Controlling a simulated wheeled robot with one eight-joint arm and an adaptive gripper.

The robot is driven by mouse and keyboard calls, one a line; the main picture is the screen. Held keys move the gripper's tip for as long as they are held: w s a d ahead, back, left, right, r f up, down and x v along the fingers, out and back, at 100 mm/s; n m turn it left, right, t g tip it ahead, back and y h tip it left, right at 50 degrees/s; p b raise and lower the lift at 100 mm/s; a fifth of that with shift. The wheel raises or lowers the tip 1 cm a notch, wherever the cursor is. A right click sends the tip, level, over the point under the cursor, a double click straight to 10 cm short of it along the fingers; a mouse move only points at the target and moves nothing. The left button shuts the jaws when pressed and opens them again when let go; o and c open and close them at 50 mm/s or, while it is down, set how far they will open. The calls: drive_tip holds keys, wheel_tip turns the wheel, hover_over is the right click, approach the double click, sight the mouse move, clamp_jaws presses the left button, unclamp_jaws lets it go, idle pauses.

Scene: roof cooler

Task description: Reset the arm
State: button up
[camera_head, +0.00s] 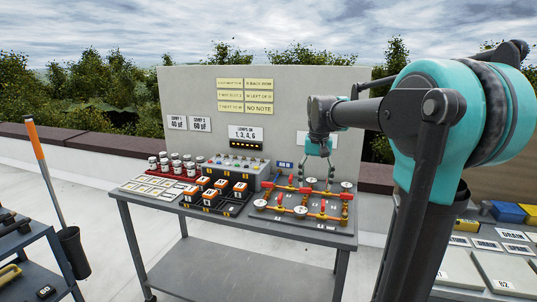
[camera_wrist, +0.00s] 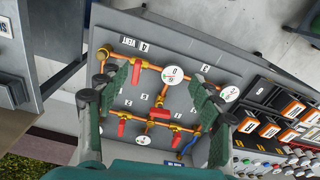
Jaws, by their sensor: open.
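My gripper (camera_head: 318,178) hangs from my arm, pointing down above the back part of the copper pipe panel (camera_head: 312,228) on the workbench. In the wrist view its two green fingers (camera_wrist: 157,85) are spread wide with nothing between them. Below them lies the pipe board with copper pipes, red valve handles (camera_wrist: 162,113), one blue handle (camera_wrist: 188,144) and round white gauges (camera_wrist: 174,73). I cannot tell whether the fingertips touch the pipework.
Left of the panel stand orange-topped blocks in a black rack (camera_head: 214,197), a grey switch box (camera_head: 239,171) and a red tray of small jars (camera_head: 172,171). A grey upright board (camera_head: 184,90) rises behind. A side table with lidded compartments (camera_head: 459,270) is at right.

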drive_tip(key=s+d+f+n+t, duration=0.1)
drive_tip(key=s+f+t, duration=0.1)
drive_tip(key=s+f, duration=0.8)
drive_tip(key=s+d+f+n+t, duration=0.1)
drive_tip(key=s+d+f, duration=0.1)
drive_tip(key=s+f, duration=0.9)
wheel_tip(320, 180, down, 2)
drive_tip(key=shift+s+d+f+t, duration=0.1)
drive_tip(key=shift+s+d+t, duration=0.1)
drive_tip(key=shift+t, duration=0.2)
